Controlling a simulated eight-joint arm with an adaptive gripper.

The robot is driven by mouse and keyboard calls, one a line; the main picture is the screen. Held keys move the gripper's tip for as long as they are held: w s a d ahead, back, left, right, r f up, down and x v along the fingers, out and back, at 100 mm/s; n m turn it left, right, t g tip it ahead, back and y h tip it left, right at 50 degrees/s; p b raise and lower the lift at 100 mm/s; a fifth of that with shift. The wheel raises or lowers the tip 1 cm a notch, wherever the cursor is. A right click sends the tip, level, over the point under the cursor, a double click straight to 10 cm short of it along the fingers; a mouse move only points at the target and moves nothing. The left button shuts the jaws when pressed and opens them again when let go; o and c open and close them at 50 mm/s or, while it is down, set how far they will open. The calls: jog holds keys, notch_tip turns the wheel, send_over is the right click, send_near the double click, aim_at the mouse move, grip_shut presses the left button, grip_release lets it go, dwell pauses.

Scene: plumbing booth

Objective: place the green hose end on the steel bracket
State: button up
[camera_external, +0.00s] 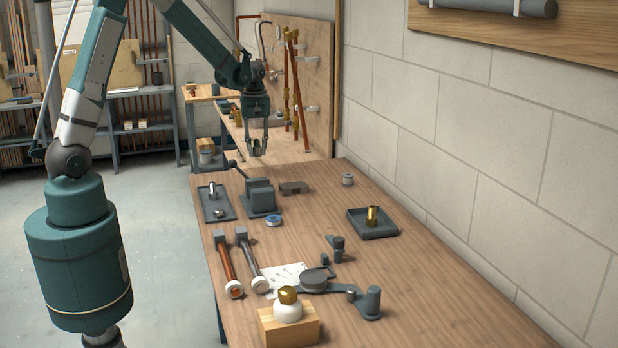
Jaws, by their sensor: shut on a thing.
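My gripper (257,147) hangs pointing down at the far end of the wooden bench, above and behind the grey vise (260,196). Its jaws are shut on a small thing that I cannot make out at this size. I see no clearly green hose end in this view. A grey metal piece with a round dish (313,279), a flat arm and a short upright post (373,300) stands at the near middle of the bench. A small dark grey block (294,187) lies right of the vise. I cannot tell which one is the steel bracket.
A dark tray (385,232) with a brass fitting is at right; another tray (228,213) is left of the vise. A wooden block (290,335) is in front. Vertical pipes (297,90) stand behind my gripper.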

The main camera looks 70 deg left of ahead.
notch_tip(320, 180, up, 3)
jog(key=m+p, duration=0.1)
jog(key=p, duration=0.2)
send_over(294, 185)
jog(key=shift+a, duration=0.15)
jog(key=shift+f, duration=0.1)
jog(key=shift+f, duration=3)
jog(key=shift+f, duration=0.1)
jog(key=shift+f, duration=1.75)
jog(key=shift+f+b, duration=0.1)
jog(key=shift+b, duration=0.2)
